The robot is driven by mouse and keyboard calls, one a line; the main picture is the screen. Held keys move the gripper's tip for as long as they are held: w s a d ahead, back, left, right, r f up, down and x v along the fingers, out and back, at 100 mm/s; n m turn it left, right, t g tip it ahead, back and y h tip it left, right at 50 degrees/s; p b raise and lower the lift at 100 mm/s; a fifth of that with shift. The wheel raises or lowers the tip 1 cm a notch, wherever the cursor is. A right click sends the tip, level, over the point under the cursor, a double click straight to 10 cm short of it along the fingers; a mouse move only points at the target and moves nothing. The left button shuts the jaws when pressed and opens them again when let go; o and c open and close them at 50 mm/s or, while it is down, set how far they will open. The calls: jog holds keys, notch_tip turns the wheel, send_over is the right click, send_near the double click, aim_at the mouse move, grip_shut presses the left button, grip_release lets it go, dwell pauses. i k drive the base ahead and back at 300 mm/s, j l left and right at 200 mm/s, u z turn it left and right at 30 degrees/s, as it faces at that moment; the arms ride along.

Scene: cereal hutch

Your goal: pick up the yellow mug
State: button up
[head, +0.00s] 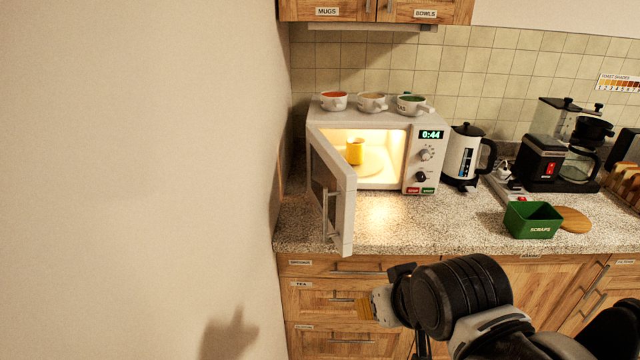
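The yellow mug (355,152) stands upright inside the lit microwave (424,158), on the left part of its pale turntable (374,165). Its handle is not clear at this size. The microwave door (344,205) is swung open toward the front left. My gripper (378,306) is low in front of the drawers, below the counter edge, well away from the mug. My wrist hides much of it, and I cannot tell how its fingers stand.
Three cups (372,102) stand on the microwave. A kettle (464,156) stands close to its right. A green scraps box (533,219) and a coffee maker (545,160) are further right. The counter (400,225) before the microwave is clear. A wall (140,180) bounds the left.

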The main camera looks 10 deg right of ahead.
aim_at(355, 145)
jog(key=i+l, duration=0.15)
jog(key=l, duration=0.3)
jog(key=i+l, duration=0.1)
jog(key=l, duration=0.35)
jog(key=i+l+u, duration=0.1)
jog(key=l, duration=0.35)
jog(key=i+l, duration=0.15)
jog(key=l, duration=0.3)
jog(key=i+l, duration=0.1)
jog(key=l, duration=0.35)
jog(key=i+l, duration=0.15)
jog(key=l, duration=0.3)
jog(key=j+u, duration=0.05)
